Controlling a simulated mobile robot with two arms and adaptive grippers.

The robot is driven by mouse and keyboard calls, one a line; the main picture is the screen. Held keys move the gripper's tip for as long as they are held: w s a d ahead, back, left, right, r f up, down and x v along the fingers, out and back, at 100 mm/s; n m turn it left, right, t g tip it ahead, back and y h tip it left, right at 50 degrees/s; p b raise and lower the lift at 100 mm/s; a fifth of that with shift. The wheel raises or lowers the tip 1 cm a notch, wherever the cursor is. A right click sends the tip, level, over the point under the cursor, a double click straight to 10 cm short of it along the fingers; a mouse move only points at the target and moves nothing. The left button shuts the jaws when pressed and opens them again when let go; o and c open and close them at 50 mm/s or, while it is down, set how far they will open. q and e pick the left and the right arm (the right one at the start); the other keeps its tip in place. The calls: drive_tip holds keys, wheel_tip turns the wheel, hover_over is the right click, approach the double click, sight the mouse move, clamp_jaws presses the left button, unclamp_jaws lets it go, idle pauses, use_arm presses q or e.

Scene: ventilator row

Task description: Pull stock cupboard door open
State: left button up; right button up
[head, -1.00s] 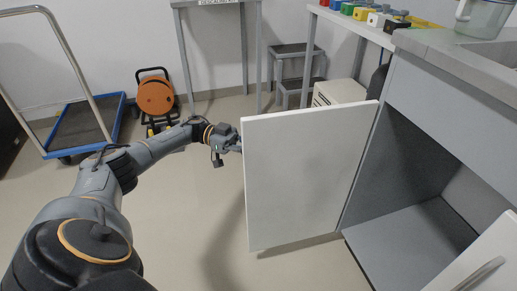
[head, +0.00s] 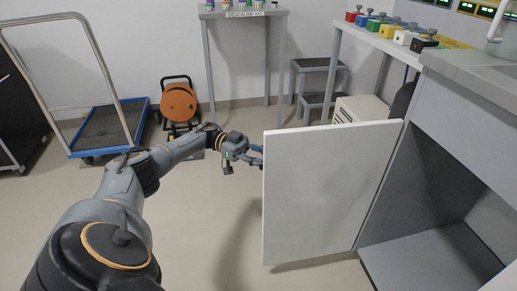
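The white stock cupboard door (head: 330,190) stands swung wide open in the head view, its hinge side at the grey cupboard (head: 432,270). The cupboard's interior shows to the right of the door and looks empty where visible. My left gripper (head: 259,156) is at the door's free left edge, near its top. Its two fingers are spread apart, with the tips close to or partly behind the edge. I cannot tell whether they touch the door. No handle shows on this door. My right gripper is not in view.
A blue trolley (head: 108,128) and an orange cable reel (head: 179,102) stand at the back left. A table (head: 243,14), a step stool (head: 320,66) and a bench (head: 365,36) with colored items are behind the door. The floor left of the door is clear.

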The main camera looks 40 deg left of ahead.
use_arm(q)
drive_tip(key=shift+v, duration=2.4)
